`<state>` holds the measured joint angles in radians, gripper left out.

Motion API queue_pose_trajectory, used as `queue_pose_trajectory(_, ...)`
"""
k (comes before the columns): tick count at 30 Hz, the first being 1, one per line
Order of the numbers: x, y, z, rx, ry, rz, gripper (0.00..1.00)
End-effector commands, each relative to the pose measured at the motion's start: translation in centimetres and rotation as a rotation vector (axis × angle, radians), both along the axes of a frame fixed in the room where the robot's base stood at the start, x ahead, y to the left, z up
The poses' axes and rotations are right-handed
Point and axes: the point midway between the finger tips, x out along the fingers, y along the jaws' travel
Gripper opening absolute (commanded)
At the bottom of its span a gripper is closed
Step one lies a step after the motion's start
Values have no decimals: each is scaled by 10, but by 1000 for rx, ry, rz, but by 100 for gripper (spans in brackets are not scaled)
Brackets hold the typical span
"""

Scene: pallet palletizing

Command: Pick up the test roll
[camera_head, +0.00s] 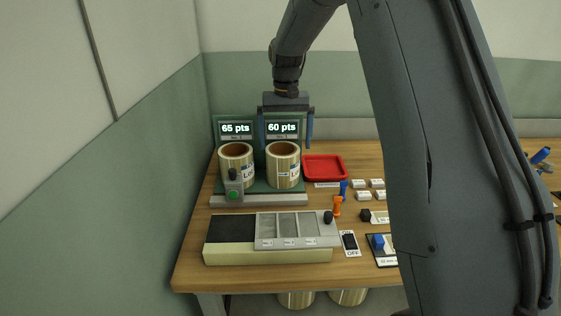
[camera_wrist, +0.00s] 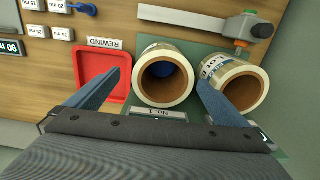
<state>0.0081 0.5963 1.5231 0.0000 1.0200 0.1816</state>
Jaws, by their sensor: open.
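Two cream, labelled rolls with brown cores stand side by side on a green stand; which one is the test roll I cannot tell. The left roll (camera_head: 236,164) is under the "65 pts" display and the right roll (camera_head: 283,166) under the "60 pts" display. My gripper (camera_head: 286,146) is open, pointing down above the right roll. In the wrist view my gripper (camera_wrist: 160,80) has its blue fingers apart, with the right roll (camera_wrist: 140,92) between and beyond them. The left roll (camera_wrist: 256,82) shows beside the right finger. Something blue shows inside the right roll's core.
A red tray (camera_head: 324,167) lies just right of the rolls. A cream block with grey panels (camera_head: 268,238) is nearer. My arm hides the table's right part. More rolls (camera_head: 347,297) are below the table.

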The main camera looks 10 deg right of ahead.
Motion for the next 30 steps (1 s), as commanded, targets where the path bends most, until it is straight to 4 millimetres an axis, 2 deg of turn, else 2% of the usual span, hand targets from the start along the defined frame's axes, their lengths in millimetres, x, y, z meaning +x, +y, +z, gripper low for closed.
queue_pose_trajectory(4, 8, -2, -9, 0, 2, -7, 100)
queue_pose_trajectory(13, 10, -3, -21, 0, 5, -10, 100)
queue_pose_trajectory(23, 7, 1, -53, 0, 6, -8, 100)
queue_pose_trajectory(30, 6, 5, -85, 0, 4, -7, 100)
